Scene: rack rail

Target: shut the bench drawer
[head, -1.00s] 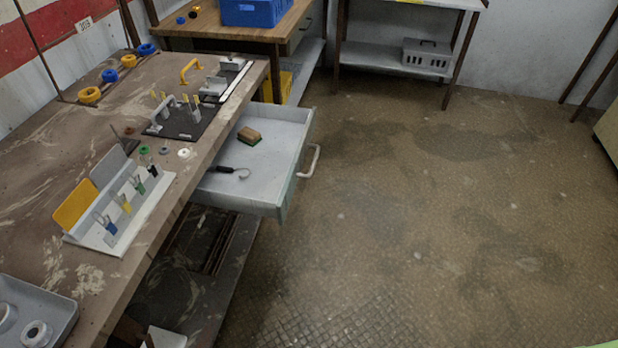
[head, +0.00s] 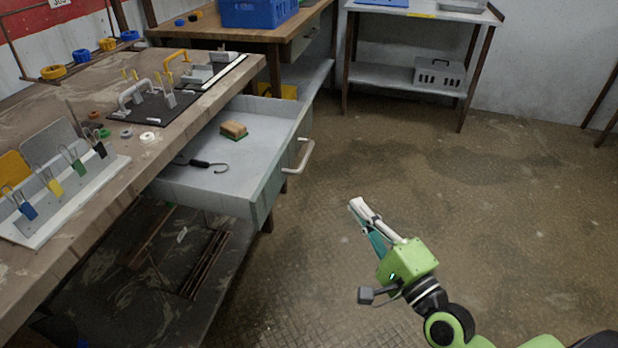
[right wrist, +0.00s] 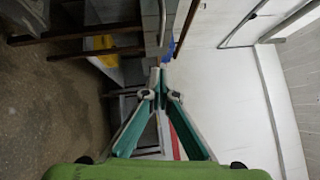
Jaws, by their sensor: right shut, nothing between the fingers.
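The bench drawer (head: 230,186) stands pulled out from under the brown workbench (head: 160,167). Its pale bar handle (head: 301,156) is on the front face, toward the open floor. A sponge (head: 233,130) and a dark hooked tool (head: 203,164) lie inside. My right gripper (head: 357,206) is shut and empty, over the floor to the right of the drawer and apart from the handle. In the right wrist view the fingertips (right wrist: 160,84) meet, with nothing between them. My left gripper is not in view.
On the bench are a rack of padlocks (head: 62,190) and a black board with handles (head: 145,106). A wooden table with a blue crate (head: 258,12) and a metal shelf table (head: 405,77) stand behind. The floor right of the drawer is clear.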

